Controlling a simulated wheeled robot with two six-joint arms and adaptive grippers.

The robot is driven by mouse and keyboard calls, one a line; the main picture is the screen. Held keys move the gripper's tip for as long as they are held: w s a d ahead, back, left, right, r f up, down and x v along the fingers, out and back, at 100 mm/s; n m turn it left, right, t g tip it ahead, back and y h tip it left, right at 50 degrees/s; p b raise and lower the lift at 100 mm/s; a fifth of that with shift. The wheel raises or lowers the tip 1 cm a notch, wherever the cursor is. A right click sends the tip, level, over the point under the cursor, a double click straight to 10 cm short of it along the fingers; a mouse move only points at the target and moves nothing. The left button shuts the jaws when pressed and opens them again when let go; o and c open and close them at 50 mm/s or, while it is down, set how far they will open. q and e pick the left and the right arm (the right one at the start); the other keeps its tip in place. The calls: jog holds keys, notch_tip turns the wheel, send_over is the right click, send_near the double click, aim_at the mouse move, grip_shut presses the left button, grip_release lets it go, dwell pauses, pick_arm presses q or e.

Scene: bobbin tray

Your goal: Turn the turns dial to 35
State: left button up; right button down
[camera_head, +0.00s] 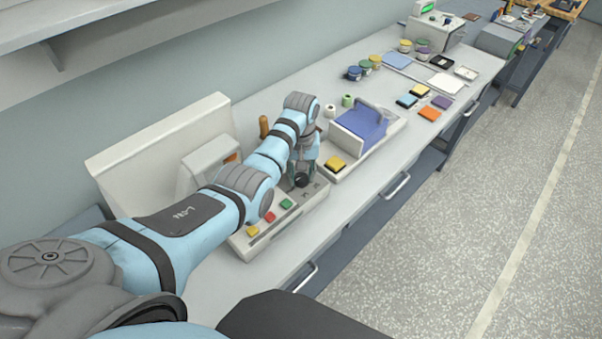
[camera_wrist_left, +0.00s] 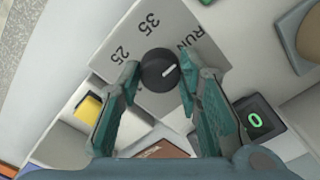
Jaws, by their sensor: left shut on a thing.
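The turns dial (camera_wrist_left: 158,70) is a round black knob with a white pointer line, on a grey plate (camera_wrist_left: 160,102) marked 25, 35 and RUN. In the left wrist view its line points up and right, on the RUN side and away from the 35. My left gripper (camera_wrist_left: 160,73) has its two teal fingers shut on the dial, one on each side. In the head view the left gripper (camera_head: 302,178) reaches down to the dial on the front panel of the machine (camera_head: 262,240). My right gripper is not in view.
The panel carries red, yellow and green buttons (camera_head: 286,203). A small display (camera_wrist_left: 255,120) reads a green 0. Jars and coloured squares lie farther along the bench.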

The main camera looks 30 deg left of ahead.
pick_arm(q)
jog(key=shift+n, duration=0.3)
jog(key=n, duration=0.5)
jog(key=shift+w+n, duration=0.1)
jog(key=shift+n, duration=0.2)
jog(key=n, duration=0.5)
jog(key=shift+n, duration=0.3)
jog(key=shift+f, duration=0.1)
jog(key=o, duration=1)
jog(key=shift+a, duration=0.1)
jog(key=shift+o, duration=0.9)
jog(key=shift+w+a, duration=0.1)
